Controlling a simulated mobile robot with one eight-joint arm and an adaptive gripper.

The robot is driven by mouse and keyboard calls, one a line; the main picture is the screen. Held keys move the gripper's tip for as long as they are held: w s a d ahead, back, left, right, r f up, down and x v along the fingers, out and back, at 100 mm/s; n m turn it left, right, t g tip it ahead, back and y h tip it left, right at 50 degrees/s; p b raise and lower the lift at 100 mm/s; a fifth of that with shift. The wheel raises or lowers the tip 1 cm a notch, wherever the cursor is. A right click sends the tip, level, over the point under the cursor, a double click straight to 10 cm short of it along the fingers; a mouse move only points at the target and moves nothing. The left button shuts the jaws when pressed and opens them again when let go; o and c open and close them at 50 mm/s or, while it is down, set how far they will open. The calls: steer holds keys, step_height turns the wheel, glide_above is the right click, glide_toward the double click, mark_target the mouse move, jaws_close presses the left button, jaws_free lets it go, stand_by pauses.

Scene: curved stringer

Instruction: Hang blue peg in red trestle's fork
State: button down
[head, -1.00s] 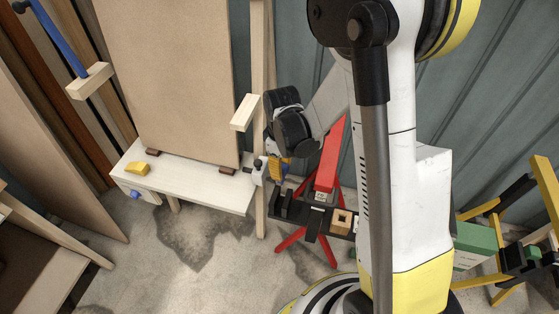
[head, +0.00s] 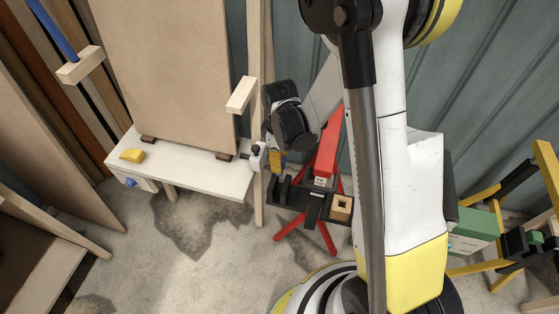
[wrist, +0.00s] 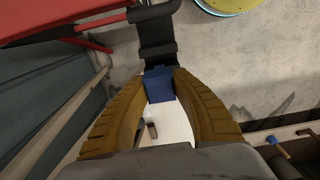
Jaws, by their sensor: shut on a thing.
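My gripper (head: 277,162) is in the middle of the head view, just above and left of the red trestle (head: 327,150). In the wrist view its two brown ridged fingers (wrist: 160,90) are shut on the blue peg (wrist: 159,84), whose square end shows between the fingertips. The trestle's black fork (head: 282,191) is below the gripper in the head view. In the wrist view a black holder (wrist: 157,40) lies just beyond the peg, with the red trestle (wrist: 60,18) at the upper left. I cannot tell whether peg and fork touch.
A white bench (head: 205,175) with a yellow block (head: 132,156) is to the left, near a large brown panel (head: 165,70). A wooden block with a hole (head: 341,207) sits on the trestle's black bar. A green box (head: 474,230) and yellow trestle (head: 550,175) are right.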

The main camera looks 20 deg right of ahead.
steer(key=shift+f+b, duration=0.6)
steer(key=shift+f, duration=1.3)
steer(key=shift+f, duration=3.1)
steer(key=c, duration=1.1)
jaws_free()
steer(key=shift+o, duration=0.2)
step_height(320, 180, up, 12)
